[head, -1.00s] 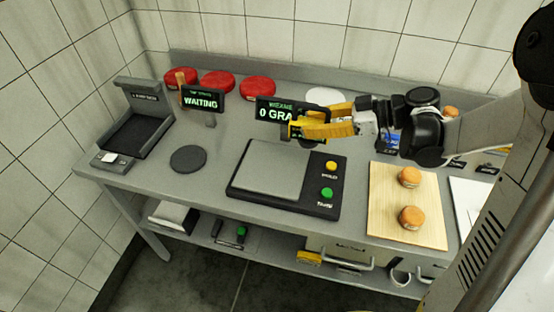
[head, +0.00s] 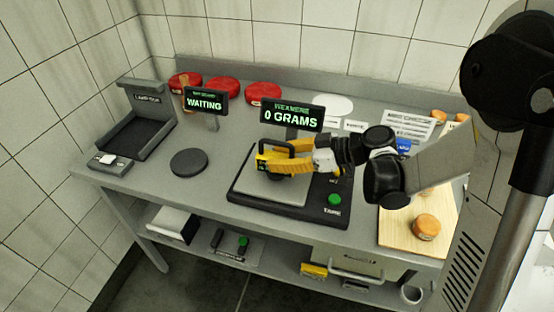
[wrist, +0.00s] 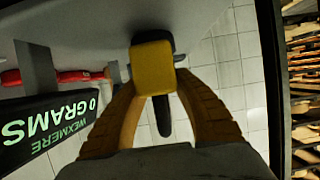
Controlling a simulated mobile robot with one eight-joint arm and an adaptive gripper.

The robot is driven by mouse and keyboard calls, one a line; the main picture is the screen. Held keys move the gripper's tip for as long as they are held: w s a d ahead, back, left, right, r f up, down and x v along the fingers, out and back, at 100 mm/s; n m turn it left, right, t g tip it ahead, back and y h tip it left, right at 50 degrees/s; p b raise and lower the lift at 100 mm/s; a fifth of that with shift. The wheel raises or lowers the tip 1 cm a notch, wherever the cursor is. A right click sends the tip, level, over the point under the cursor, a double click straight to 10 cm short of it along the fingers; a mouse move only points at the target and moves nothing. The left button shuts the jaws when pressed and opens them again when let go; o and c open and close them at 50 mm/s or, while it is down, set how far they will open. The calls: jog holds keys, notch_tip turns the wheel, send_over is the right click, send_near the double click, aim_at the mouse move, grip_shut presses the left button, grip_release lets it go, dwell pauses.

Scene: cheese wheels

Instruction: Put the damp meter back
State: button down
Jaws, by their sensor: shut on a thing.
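In the wrist view my gripper (wrist: 160,85) is shut on a yellow block with dark parts (wrist: 152,66), which looks like the damp meter. A dark rod shows between the fingers. In the head view my gripper (head: 274,160) is above the scale plate (head: 262,190); the held thing is hard to tell from the yellow fingers. I cannot tell how far above the plate it is. A dark open tray with a raised back (head: 136,137) stands at the bench's left end, and a dark round pad (head: 188,162) lies between it and the scale.
The scale display (head: 291,116) reads 0 GRAMS and stands behind my gripper; another display (head: 206,102) reads WAITING. Red cheese wheels (head: 222,87) line the back. A wooden board (head: 400,231) with small cheeses is at right. A lower shelf holds boxes and a yellow item (head: 313,270).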

jog(key=shift+r, duration=0.1)
jog(key=c, duration=1)
grip_release()
jog(key=shift+f, duration=0.2)
jog(key=shift+c, duration=0.2)
